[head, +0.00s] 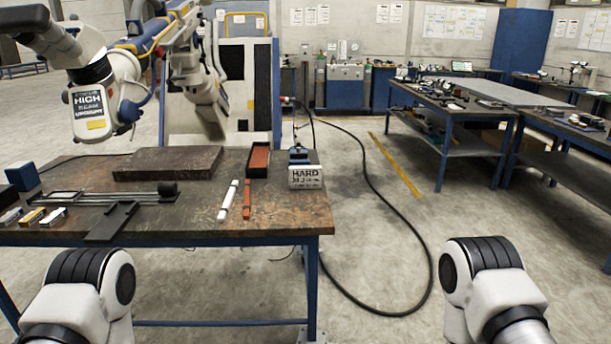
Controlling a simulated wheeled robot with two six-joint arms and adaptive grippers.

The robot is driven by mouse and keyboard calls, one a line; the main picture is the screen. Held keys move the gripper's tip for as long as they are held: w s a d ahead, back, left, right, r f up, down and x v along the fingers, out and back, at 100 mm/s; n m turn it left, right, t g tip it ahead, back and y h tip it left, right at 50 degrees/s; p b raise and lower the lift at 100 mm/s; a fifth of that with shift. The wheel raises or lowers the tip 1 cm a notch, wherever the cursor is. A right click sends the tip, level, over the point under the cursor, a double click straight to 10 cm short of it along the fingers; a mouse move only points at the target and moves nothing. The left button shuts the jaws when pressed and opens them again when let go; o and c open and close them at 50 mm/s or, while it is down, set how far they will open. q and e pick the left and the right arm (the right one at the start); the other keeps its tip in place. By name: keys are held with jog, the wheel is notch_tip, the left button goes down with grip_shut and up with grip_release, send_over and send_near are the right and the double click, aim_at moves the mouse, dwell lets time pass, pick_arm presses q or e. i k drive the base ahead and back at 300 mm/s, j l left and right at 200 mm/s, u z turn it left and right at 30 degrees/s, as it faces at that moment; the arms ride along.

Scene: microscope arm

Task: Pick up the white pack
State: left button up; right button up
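A white pack (305,177) with dark lettering, the top line reading HARD, stands at the right edge of the worktable (285,217). A small dark blue object (298,155) is right behind it. Only white and black links of my two arms show, at the bottom left and bottom right of the head view. Neither of my grippers is in the picture, so their state is hidden. Nothing touches the pack from above or in front.
A white stick (228,201) and a red stick (247,199) lie left of the pack. A box with an orange-brown inside (258,160) and a dark slab (168,163) lie farther back. A large white machine arm (95,95) overhangs the table's left. Floor to the right is open, with a black cable (388,225).

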aim_at(223, 211)
jog(key=i+j+u, duration=0.1)
jog(key=u, duration=0.3)
jog(key=i+u, duration=0.45)
jog(key=u, duration=0.3)
jog(key=i+u, duration=0.2)
jog(key=u, duration=0.15)
jog(key=z, duration=1.25)
jog(key=i+j+z, duration=0.15)
jog(key=i+j, duration=0.15)
jog(key=i, duration=0.15)
jog(key=i+j+z, duration=0.1)
jog(key=i+j, duration=0.25)
jog(key=i, duration=0.05)
